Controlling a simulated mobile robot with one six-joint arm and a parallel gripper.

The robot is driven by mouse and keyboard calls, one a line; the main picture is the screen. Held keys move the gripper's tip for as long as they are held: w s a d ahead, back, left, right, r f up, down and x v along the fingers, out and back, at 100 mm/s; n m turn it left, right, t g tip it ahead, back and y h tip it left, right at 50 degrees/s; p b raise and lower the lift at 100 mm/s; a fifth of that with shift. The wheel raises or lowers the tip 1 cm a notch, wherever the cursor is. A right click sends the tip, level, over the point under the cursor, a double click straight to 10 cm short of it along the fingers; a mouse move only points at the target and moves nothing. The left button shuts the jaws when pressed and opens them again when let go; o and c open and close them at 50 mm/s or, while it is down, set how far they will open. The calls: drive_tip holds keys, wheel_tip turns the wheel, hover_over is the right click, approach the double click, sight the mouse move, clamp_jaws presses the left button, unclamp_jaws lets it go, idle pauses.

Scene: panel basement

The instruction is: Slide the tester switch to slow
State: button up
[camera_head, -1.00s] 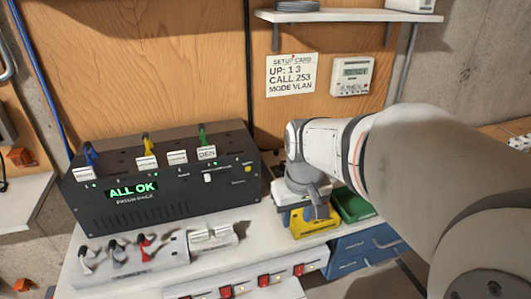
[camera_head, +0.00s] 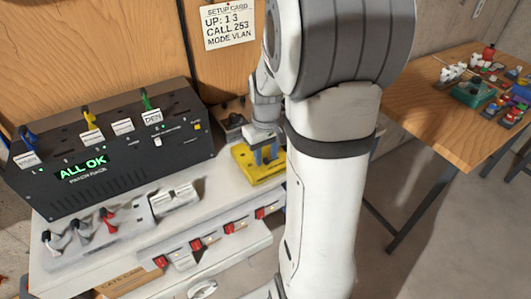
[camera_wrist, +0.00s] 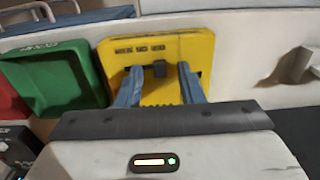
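The yellow tester (camera_head: 258,177) lies at the right end of the white bench. In the wrist view the tester (camera_wrist: 185,48) fills the upper middle, with dark print too small to read and a dark switch knob (camera_wrist: 159,69) near its middle. My gripper (camera_head: 266,157) is over the tester, pointing down. In the wrist view the two blue fingers of my gripper (camera_wrist: 157,80) are apart, one on each side of the knob. I see gaps between knob and fingers. Whether the fingertips touch the tester's face is unclear.
A black panel (camera_head: 120,150) reading "ALL OK" stands left of the tester. A green bin (camera_wrist: 55,75) is beside the tester. Red switches (camera_head: 195,244) line the bench front. A setup card (camera_head: 228,22) hangs on the wall. A wooden table (camera_head: 440,115) with parts stands right.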

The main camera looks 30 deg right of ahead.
drive_tip(key=shift+f, duration=0.2)
drive_tip(key=shift+c, duration=0.4)
clamp_jaws()
